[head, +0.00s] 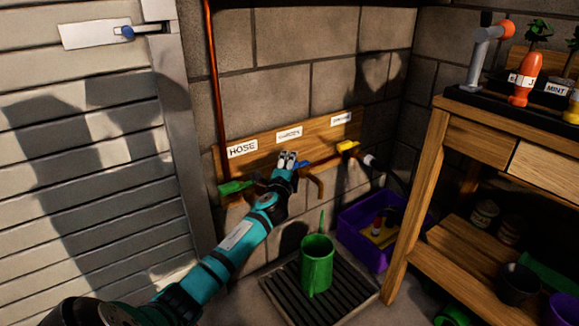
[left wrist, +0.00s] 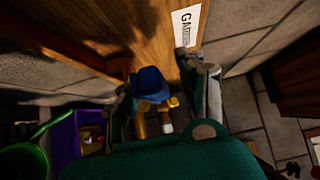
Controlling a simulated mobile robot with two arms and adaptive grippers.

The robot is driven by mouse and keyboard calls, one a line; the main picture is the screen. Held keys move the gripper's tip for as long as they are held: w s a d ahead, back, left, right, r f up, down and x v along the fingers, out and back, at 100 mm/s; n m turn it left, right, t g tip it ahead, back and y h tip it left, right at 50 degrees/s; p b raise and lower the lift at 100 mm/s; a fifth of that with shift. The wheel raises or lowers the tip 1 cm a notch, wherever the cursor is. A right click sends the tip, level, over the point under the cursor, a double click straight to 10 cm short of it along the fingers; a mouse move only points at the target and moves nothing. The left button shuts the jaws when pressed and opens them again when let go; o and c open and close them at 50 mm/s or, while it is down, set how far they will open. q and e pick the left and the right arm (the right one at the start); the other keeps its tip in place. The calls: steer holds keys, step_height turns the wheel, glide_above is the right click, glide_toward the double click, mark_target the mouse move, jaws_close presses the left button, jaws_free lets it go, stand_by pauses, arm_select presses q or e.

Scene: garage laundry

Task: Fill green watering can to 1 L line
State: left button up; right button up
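The green watering can (head: 317,265) stands upright on a dark floor grate (head: 345,290), below the middle spout (head: 318,186); part of it shows in the left wrist view (left wrist: 22,162). I cannot see its 1 L line or any water running. The blue tap handle (head: 304,164) is under the middle label. My left gripper (head: 288,158) is at this tap. In the left wrist view its fingers are apart, with the blue handle (left wrist: 150,82) between them, closer to the left finger; I cannot tell whether they touch. My right gripper is out of view.
A green tap handle (head: 235,187) is left under the HOSE label (head: 242,149); a yellow one (head: 347,147) is right. A purple crate (head: 372,250) stands beside the grate. A wooden workbench (head: 425,170) blocks the right side, a shutter (head: 80,180) the left.

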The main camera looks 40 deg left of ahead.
arm_select(q)
steer(key=shift+f, duration=0.15)
steer(key=shift+s, duration=0.1)
steer(key=shift+s+d+f, duration=0.1)
steer(key=shift+s+d, duration=0.15)
steer(key=shift+s, duration=0.1)
steer(key=v, duration=1.1)
